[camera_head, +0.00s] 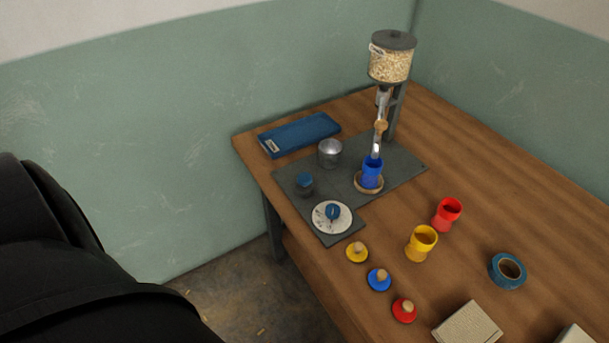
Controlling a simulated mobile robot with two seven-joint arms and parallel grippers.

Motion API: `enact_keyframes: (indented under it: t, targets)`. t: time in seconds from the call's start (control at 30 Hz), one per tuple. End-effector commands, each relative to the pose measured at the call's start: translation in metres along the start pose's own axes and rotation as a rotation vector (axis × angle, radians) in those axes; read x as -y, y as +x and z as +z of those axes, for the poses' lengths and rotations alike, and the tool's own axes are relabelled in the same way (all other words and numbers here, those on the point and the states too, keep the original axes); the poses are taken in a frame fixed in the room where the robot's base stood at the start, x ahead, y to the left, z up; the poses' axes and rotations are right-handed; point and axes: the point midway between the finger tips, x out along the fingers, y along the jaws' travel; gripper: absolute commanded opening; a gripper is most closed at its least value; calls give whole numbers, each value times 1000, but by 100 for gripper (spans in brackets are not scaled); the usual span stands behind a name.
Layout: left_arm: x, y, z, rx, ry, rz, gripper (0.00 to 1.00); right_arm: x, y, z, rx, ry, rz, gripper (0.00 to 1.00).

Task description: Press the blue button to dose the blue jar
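The blue jar (370,174), goblet-shaped, stands upright on a round wooden coaster (370,187) under the spout of the grain dispenser (391,62). A blue-topped button (304,179) on a dark round base sits on the grey mat, left of the jar. A white dial (340,221) with a blue knob (332,211) lies nearer to me on the mat's extension. The inside of the blue jar is too small to make out. A black part of mine fills the lower left. Neither gripper is in view.
A metal cup (330,152) stands between button and jar. A blue case (299,134) lies behind. Yellow (421,244) and red (447,213) jars, three knobbed lids (379,280), blue tape (507,270) and a pale block (467,325) occupy the table's near part. The table's left edge is open.

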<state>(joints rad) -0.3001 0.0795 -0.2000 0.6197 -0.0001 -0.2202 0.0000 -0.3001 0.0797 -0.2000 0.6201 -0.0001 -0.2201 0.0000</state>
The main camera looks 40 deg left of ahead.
Motion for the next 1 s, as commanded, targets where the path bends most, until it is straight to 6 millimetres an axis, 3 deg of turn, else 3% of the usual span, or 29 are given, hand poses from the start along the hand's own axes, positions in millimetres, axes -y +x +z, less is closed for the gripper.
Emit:
enact_keyframes:
  t: [0.03, 0.27, 1.0]
  targets:
    - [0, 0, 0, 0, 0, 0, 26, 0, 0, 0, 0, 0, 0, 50]
    - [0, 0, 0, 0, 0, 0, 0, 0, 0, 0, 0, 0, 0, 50]
    - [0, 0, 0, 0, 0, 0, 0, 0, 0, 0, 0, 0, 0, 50]
